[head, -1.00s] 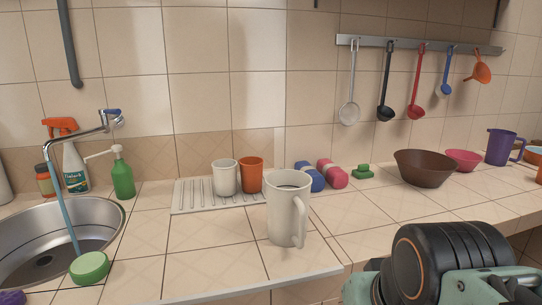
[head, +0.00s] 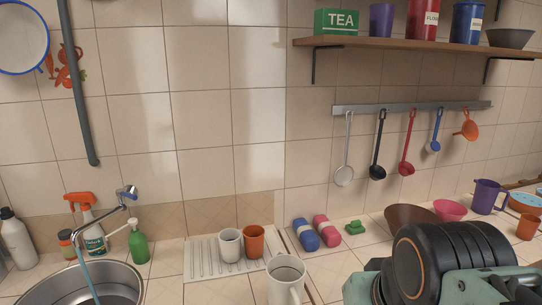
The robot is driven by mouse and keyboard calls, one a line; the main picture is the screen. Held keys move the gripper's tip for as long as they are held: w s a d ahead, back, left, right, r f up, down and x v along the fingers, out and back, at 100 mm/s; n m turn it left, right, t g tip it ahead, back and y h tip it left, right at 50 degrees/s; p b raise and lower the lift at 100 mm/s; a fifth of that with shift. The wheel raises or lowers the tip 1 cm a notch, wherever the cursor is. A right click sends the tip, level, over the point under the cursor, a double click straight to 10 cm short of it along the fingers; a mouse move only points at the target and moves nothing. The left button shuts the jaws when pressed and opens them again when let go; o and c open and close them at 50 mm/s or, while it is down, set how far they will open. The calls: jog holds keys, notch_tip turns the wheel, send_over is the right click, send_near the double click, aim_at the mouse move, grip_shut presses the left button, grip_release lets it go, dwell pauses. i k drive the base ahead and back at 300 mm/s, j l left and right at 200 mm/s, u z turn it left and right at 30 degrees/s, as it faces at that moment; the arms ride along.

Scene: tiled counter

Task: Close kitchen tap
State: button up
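The kitchen tap (head: 103,218) is at the left, a chrome spout bent over the sink with a blue-marked handle (head: 128,192) at its upper end against the tiled wall. A blue stream of water (head: 87,279) runs from the spout down into the round metal sink (head: 121,275). My arm shows at the lower right, far from the tap, with a black ribbed joint and green-grey links. The fingertips of my gripper cannot be made out, so its opening is hidden.
A spray bottle (head: 93,238) and a green soap dispenser (head: 138,246) stand by the tap. A white jug (head: 286,278) is at the front centre. A white cup (head: 230,245) and an orange cup (head: 254,241) stand on the drainer (head: 200,263). A shelf (head: 400,44) is above.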

aim_at(120, 192)
jog(key=u, duration=1.3)
